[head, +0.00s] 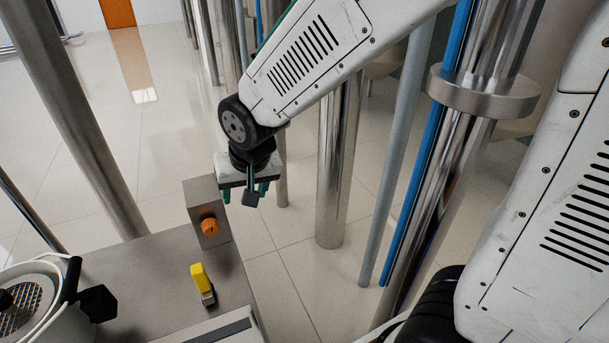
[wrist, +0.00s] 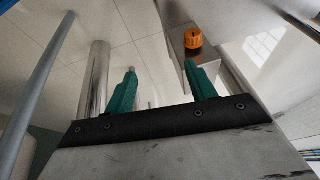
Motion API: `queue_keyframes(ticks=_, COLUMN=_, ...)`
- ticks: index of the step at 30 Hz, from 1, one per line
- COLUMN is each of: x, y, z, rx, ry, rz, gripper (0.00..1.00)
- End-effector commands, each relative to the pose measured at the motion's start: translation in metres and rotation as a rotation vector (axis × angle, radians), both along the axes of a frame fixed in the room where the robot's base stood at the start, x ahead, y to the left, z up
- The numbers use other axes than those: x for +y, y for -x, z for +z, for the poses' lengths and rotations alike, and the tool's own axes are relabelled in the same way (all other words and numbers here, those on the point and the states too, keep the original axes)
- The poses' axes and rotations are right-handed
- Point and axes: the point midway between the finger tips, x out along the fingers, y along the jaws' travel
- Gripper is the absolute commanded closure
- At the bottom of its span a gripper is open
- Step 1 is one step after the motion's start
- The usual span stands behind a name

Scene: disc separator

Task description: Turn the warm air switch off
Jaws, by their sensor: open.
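An orange rotary knob (head: 210,227) sits on the front of a grey metal box (head: 205,196) at the corner of a steel cabinet top. It is likely the warm air switch, but no label is readable. In the wrist view the knob (wrist: 193,38) shows just beyond the tip of the right-hand finger. My gripper (head: 246,192) hangs with its teal fingers apart and empty, above and to the right of the knob and not touching it. The knob's exact turn position is too small to tell.
A round machine with a mesh (head: 22,305) is at the lower left. Steel columns (head: 338,170) and a blue pipe (head: 418,170) stand to the right. Tiled floor lies between.

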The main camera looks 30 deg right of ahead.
Motion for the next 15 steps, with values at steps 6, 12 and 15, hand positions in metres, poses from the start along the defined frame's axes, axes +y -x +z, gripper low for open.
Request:
queue_keyframes(ticks=6, x=-0.032, y=0.022, z=0.024, rx=0.024, ry=0.03, rz=-0.005, gripper=0.44)
queue_keyframes(ticks=12, x=-0.059, y=0.046, z=0.042, rx=0.054, ry=0.056, rz=-0.003, gripper=0.44)
queue_keyframes(ticks=15, x=-0.07, y=0.057, z=0.05, rx=0.069, ry=0.068, rz=0.0, gripper=0.44)
